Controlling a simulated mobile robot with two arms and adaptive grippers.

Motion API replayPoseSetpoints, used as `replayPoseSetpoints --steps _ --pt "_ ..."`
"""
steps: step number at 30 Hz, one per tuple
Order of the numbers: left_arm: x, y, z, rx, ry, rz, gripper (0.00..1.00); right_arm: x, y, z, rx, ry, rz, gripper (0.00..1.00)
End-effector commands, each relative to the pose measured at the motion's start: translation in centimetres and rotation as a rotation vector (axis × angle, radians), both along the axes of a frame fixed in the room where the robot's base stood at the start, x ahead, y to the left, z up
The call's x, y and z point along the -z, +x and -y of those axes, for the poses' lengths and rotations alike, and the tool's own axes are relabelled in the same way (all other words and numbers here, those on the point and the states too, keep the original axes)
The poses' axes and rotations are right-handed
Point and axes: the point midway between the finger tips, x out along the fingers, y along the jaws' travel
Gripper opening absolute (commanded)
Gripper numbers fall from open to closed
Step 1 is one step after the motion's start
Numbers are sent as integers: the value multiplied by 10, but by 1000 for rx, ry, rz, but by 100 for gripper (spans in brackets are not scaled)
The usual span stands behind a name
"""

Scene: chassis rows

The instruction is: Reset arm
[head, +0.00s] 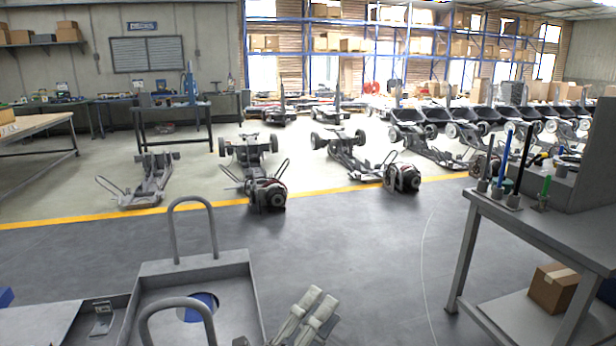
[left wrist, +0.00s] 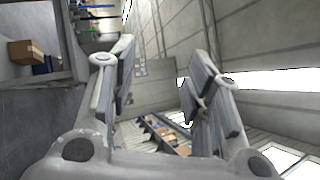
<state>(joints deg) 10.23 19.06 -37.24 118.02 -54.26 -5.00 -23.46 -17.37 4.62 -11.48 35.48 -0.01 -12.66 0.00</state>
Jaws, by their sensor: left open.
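My left gripper (head: 318,302) shows at the bottom middle of the head view, over the dark floor and right of a grey metal tray. Its two pale fingers are side by side. In the left wrist view the same gripper (left wrist: 163,82) has its fingers wide apart, with nothing between them. My right gripper is in neither view.
A grey tray (head: 190,268) with two hoop handles stands at the lower left. A grey workbench (head: 540,228) with upright tools stands at right, a cardboard box (head: 555,286) on its lower shelf. Several chassis stand beyond the yellow line (head: 330,191). Dark floor between is clear.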

Motion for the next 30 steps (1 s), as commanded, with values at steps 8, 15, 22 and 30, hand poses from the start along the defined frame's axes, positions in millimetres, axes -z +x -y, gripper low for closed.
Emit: replayPoseSetpoints --steps 8,15,22,30 --pt "94 12 -129 -396 -516 -656 44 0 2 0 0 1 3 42" --pt "212 -66 -200 -732 -850 -1212 44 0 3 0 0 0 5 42" --pt "274 -163 -219 -975 -1016 -1595 44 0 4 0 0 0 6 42" --pt "310 -237 -221 -1154 -1083 -1861 44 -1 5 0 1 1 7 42"
